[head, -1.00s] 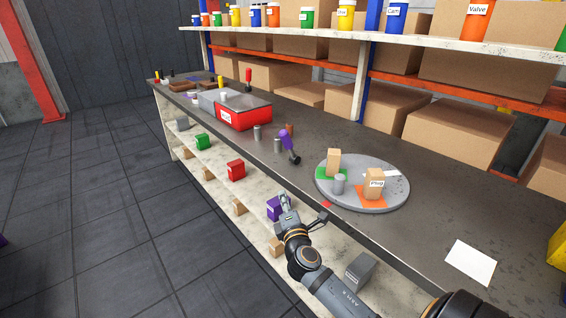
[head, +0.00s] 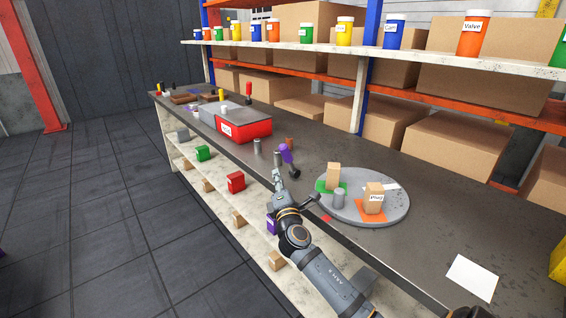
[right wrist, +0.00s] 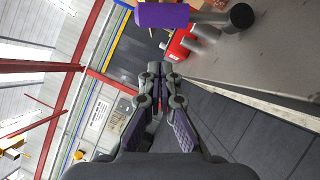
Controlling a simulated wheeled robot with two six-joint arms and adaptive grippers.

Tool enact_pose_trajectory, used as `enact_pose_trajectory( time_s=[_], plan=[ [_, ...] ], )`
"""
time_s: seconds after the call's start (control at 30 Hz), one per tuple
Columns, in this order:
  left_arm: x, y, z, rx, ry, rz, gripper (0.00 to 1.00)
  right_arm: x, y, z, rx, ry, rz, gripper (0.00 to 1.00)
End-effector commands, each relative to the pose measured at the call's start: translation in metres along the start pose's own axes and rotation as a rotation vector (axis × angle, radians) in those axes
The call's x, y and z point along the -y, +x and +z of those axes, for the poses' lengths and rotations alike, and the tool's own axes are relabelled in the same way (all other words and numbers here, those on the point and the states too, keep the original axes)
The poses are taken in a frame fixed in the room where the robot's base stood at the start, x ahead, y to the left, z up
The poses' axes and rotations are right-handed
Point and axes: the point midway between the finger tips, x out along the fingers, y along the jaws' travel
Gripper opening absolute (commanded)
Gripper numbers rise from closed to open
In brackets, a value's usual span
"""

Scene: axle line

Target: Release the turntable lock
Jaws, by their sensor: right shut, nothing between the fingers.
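The grey round turntable (head: 352,215) lies on the bench. It carries a wooden block (head: 333,176) on a green pad, a block labelled "Plug" (head: 374,197) on an orange pad, a grey cylinder and a white strip. A small red mark (head: 326,217) shows at its near left edge; I cannot tell whether it is the lock. My right gripper (head: 277,174) is shut and empty, by the bench's front edge, left of the turntable. In the right wrist view its fingertips (right wrist: 158,68) meet. My left gripper is out of view.
A purple-handled tool (head: 286,153) with a dark head stands close beyond my right gripper; its purple handle shows in the right wrist view (right wrist: 162,15). Grey cylinders and a red bin (head: 245,131) stand farther left. A white card (head: 472,277) lies at the right.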

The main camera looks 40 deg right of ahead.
Motion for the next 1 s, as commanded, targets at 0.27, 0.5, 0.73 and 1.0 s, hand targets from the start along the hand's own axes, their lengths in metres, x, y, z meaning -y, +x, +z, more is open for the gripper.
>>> enact_pose_trajectory(
  time_s=[0.27, 0.5, 0.73, 1.0],
  plan=[
    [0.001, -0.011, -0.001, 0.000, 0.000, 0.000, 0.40, -0.001, 0.040, 0.021, 0.001, -0.002, 0.000, 0.00],
    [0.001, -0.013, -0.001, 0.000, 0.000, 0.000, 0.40, 0.001, 0.047, 0.029, 0.000, 0.001, -0.001, 0.00],
    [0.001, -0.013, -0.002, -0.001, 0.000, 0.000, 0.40, 0.001, 0.047, 0.028, 0.000, 0.002, -0.001, 0.00],
    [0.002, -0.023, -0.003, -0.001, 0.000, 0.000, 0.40, -0.004, 0.050, 0.033, 0.000, 0.032, -0.019, 0.00]
  ],
)
